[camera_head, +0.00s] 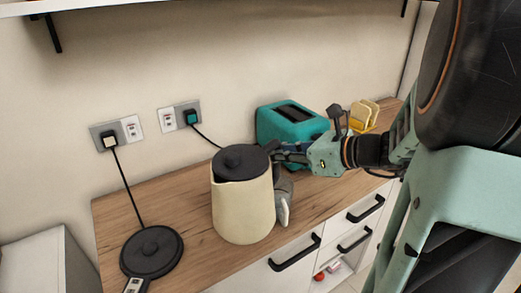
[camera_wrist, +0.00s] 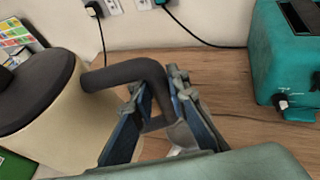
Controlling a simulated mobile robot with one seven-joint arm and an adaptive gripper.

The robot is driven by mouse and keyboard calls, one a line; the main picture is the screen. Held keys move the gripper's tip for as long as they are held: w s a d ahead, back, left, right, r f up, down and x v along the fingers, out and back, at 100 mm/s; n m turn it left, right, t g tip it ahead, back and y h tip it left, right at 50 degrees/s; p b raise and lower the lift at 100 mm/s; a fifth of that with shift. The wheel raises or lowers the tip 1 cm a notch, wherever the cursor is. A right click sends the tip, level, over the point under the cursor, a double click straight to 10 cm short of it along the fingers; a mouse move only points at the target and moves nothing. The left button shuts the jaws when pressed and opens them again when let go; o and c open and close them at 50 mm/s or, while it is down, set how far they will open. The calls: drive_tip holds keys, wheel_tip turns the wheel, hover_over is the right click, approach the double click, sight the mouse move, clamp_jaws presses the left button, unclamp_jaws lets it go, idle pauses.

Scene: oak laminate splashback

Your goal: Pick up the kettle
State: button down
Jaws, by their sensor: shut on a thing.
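The cream kettle (camera_head: 242,212) with a dark lid is upright over the wooden counter, to the right of its round black power base (camera_head: 152,252) and apart from it. I cannot tell whether its bottom touches the counter. My gripper (camera_head: 279,160) reaches it from the right and is shut on its dark handle. In the wrist view, the kettle (camera_wrist: 65,125) fills the left side, and its dark handle (camera_wrist: 125,72) runs down between the two fingers of my gripper (camera_wrist: 160,105). The lower handle is partly hidden by the fingers.
A teal toaster (camera_head: 290,124) stands behind my gripper against the wall. A yellow rack with slices (camera_head: 363,114) is at the far right. Wall sockets (camera_head: 116,133) have cords hanging from them. A shelf (camera_head: 200,5) runs overhead. Drawers with black handles (camera_head: 296,252) are below the counter.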

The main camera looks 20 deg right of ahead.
drive_tip(key=shift+w+d+v, duration=0.15)
drive_tip(key=shift+v, duration=1.3)
drive_tip(key=shift+w+d+v, duration=0.15)
drive_tip(key=shift+v, duration=1.3)
drive_tip(key=shift+r, duration=0.15)
drive_tip(key=shift+a, duration=0.1)
